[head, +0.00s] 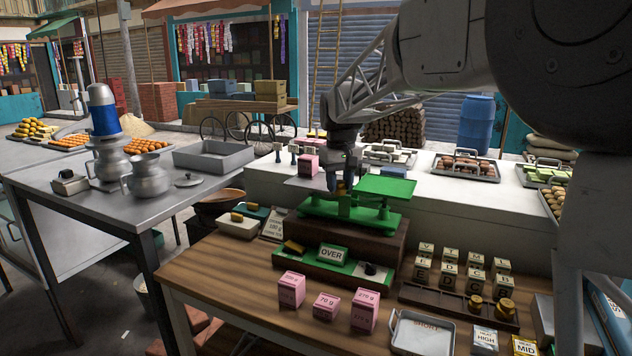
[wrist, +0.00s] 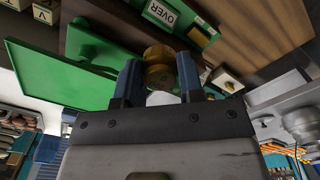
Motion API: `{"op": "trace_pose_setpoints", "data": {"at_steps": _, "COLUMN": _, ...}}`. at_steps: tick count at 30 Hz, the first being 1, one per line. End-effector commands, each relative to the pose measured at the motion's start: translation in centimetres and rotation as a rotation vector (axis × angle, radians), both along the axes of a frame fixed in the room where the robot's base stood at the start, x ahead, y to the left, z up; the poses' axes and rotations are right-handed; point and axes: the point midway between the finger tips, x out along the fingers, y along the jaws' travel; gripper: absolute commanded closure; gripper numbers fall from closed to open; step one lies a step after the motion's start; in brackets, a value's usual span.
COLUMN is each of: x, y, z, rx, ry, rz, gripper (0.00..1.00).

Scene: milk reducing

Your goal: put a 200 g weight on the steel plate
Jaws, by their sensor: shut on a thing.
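My gripper (head: 341,188) is over the green balance scale (head: 345,213), pointing down, with its fingers shut on a small brass weight (wrist: 158,66). The weight's mass marking cannot be read. In the wrist view the weight sits between the two blue-grey fingers (wrist: 158,85), with the green beam beside it. The scale's green square pan (head: 386,187) is to the right of the gripper and empty; it also shows in the wrist view (wrist: 55,78). A flat grey plate (head: 300,183), possibly the steel plate, shows left of the gripper, partly hidden; a pink box (head: 308,165) stands at it.
An OVER sign (head: 331,254) stands on a green board before the scale. Pink gram-marked boxes (head: 326,305) stand in front. Lettered blocks (head: 449,272) and brass weights (head: 475,304) are at right. Bare wood lies at front left.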

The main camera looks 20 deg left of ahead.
Motion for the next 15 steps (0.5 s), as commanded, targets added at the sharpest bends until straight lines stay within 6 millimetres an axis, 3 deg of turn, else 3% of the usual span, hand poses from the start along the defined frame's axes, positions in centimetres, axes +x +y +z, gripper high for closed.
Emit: {"op": "trace_pose_setpoints", "data": {"at_steps": 15, "x": -0.04, "y": 0.89, "z": 0.52, "rx": 0.000, "ry": 0.000, "rz": 0.000, "gripper": 0.94}}
